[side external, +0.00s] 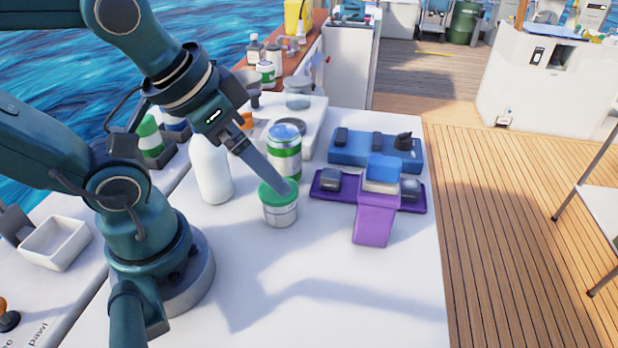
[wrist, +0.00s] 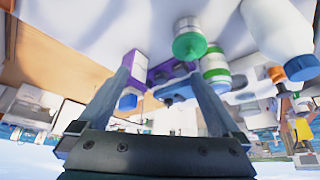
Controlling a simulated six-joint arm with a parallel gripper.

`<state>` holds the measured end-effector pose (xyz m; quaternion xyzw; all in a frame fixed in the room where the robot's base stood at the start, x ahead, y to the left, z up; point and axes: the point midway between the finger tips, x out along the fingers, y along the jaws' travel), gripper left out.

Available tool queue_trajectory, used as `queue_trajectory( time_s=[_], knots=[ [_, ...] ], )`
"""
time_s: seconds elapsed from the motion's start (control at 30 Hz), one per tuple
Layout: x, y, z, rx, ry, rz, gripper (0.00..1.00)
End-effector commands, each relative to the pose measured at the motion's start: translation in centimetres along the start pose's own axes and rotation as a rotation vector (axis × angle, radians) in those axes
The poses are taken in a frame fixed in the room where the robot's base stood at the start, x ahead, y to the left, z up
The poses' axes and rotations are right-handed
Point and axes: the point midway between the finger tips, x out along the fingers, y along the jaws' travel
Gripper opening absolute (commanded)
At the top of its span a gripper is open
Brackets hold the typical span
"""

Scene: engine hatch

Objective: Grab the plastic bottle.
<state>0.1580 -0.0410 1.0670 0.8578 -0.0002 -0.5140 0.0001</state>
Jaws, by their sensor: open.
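The plastic bottle (side external: 211,172) is white and stands upright on the white table, left of the jars; my wrist partly hides its top in the side view. In the wrist view the bottle (wrist: 275,27) is upside down at the upper right, with a blue cap. My gripper (side external: 284,187) points down and to the right, its fingers in front of a green-and-white can and over a green-lidded jar. In the wrist view the fingers of my gripper (wrist: 162,67) are spread with nothing between them in their grasp. The bottle is outside the fingers, to their right.
The green-lidded jar (side external: 280,209) and the green-and-white can (side external: 285,155) stand close right of the bottle. A white tray (side external: 57,243) is at left. The table's front is clear.

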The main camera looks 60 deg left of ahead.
Motion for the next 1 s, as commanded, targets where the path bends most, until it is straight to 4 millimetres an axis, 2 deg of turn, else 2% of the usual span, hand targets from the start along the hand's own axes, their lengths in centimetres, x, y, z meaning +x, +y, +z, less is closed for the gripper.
queue_trajectory(
  time_s=[0.67,0.77,0.97,1.0],
  knots=[
    [-0.3,0.0,-0.2,0.0,0.003,-0.001,1.0],
    [-1.2,0.0,-0.8,0.0,0.005,0.0,1.0],
    [-4.4,0.0,-2.5,0.0,0.007,0.0,1.0],
    [-4.3,-0.2,-2.2,0.032,-0.027,-0.012,1.0]
  ],
)
